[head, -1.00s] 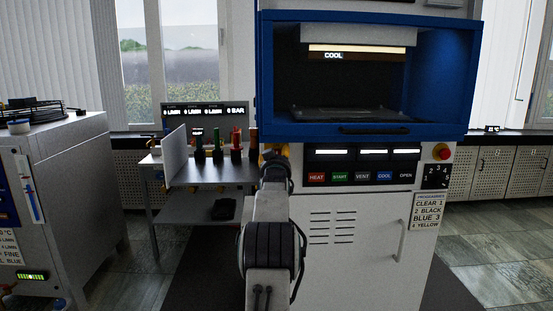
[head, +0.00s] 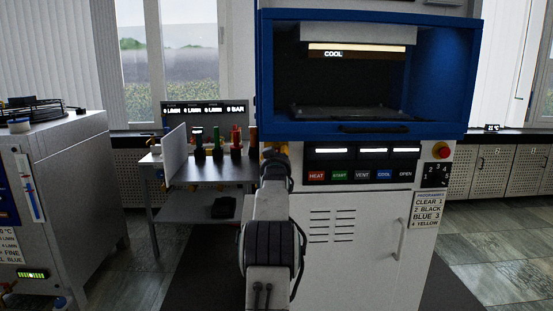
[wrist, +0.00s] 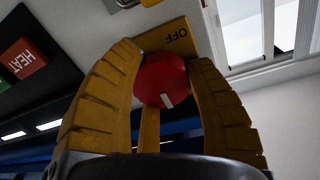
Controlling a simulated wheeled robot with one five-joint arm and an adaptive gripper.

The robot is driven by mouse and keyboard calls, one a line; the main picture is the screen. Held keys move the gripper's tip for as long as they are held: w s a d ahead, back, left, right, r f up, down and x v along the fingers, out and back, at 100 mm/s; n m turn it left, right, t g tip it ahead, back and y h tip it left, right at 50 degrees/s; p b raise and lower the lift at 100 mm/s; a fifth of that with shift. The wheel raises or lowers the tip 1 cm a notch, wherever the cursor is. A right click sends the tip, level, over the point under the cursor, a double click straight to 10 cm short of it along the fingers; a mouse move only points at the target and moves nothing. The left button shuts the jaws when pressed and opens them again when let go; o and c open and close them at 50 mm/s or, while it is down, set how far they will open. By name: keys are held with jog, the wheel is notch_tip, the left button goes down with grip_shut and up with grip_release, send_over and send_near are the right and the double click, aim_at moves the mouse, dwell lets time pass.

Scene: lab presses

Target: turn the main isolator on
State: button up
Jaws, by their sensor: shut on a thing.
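The main isolator is a round red knob (wrist: 160,75) with a white mark, on a yellow plate (wrist: 178,38) reading OFF, in the wrist view. My gripper (wrist: 165,62) has its yellow ribbed fingers shut on the knob, one on each side. The white mark is at the lower part of the knob, away from the OFF word. In the head view my gripper is at the press's left front edge, largely hidden by my own arm. Only a bit of yellow (head: 284,149) shows there, and the knob is hidden.
Right of my gripper is the press's button row, with the red HEAT button (head: 317,175). A red emergency stop (head: 443,152) is at its far right. The blue press chamber (head: 468,75) is above. A side table (head: 185,178) with several coloured-handled tools stands to the left.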

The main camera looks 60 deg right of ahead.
jog(key=shift+f+m, duration=0.1)
jog(key=shift+m, duration=0.2)
jog(key=m, duration=0.3)
jog(key=shift+w+f+m+y, duration=0.15)
jog(key=shift+m+y, duration=0.15)
jog(key=shift+m, duration=1.6)
jog(key=o, duration=0.9)
jog(key=shift+w+a, duration=0.1)
jog(key=shift+w, duration=0.05)
jog(key=shift+r, duration=0.2)
